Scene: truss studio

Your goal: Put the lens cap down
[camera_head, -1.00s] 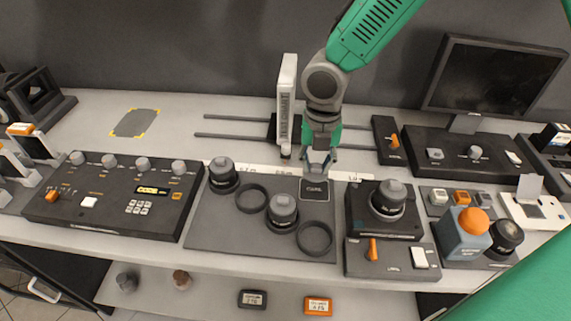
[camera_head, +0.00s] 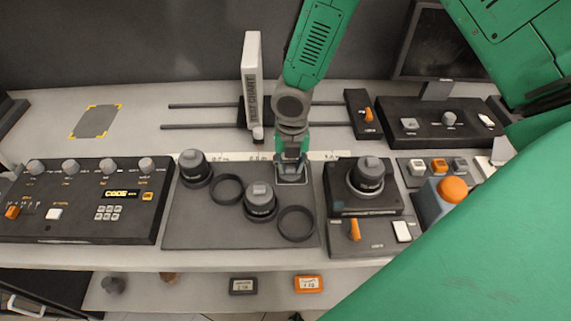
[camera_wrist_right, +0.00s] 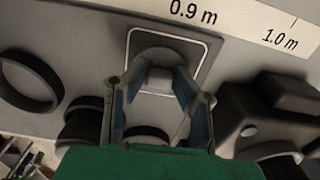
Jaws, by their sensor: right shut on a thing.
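My right gripper (camera_head: 290,168) reaches down over the white-outlined square pad (camera_head: 292,182) at the right back of the dark mat. In the right wrist view its two fingers (camera_wrist_right: 158,84) are closed on the grey lens cap (camera_wrist_right: 160,56), which has a round body and a block-like grip. The cap lies within the pad's white outline (camera_wrist_right: 206,60) as seen there. The fingers hide part of it, and I cannot tell whether it touches the pad. My left gripper is not in view.
Two capped lenses (camera_head: 260,200) (camera_head: 194,168) and two dark rings (camera_head: 227,189) (camera_head: 296,223) are on the mat (camera_head: 190,235). A lens mount box (camera_head: 368,204) stands close on the right. A control panel (camera_head: 80,225) is at left; a white upright chart (camera_head: 252,85) stands behind.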

